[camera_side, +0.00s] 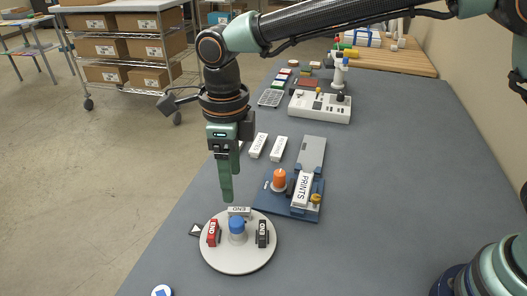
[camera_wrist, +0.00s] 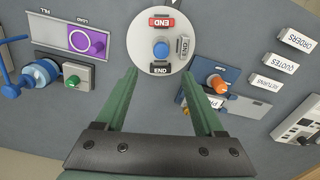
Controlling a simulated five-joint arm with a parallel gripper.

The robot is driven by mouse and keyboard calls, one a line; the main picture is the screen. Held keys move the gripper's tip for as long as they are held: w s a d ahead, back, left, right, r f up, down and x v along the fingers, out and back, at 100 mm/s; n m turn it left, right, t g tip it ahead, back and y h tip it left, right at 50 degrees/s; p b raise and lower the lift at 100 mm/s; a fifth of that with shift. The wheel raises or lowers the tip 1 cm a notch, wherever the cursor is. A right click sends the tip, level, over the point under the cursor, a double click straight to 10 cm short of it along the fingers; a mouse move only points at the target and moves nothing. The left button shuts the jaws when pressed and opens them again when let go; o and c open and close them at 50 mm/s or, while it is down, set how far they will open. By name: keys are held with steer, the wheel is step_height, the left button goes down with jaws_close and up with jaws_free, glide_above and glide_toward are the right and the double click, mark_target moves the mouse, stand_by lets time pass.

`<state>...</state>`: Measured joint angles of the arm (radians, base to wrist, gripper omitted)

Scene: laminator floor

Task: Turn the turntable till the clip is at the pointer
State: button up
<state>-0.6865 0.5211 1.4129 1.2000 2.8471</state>
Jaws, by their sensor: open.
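The turntable (camera_side: 240,262) is a pale round disc at the lower left of the side view, with a blue knob (camera_side: 237,226) at its centre. Around the knob stand a red clip (camera_side: 213,232), a black clip (camera_side: 262,234) and a pale grey clip (camera_side: 239,211), marked END. The pointer (camera_side: 195,230), a white triangle on a dark base, sits beside the disc, nearest the red clip. In the wrist view the turntable (camera_wrist: 139,42) lies beyond the fingertips, the black clip (camera_wrist: 160,69) nearest them. My gripper (camera_wrist: 160,80) is open and empty, above the disc's far edge.
A blue stand with an orange knob (camera_side: 279,179) and a PRINTS block (camera_side: 302,190) is close behind the turntable. Pale labelled blocks (camera_side: 258,145) lie farther back.

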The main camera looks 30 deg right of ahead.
mark_target(236, 221)
step_height(236, 221, down, 12)
steer(key=n, duration=1.3)
steer(key=shift+f, duration=0.1)
jaws_close()
stand_by(1.3)
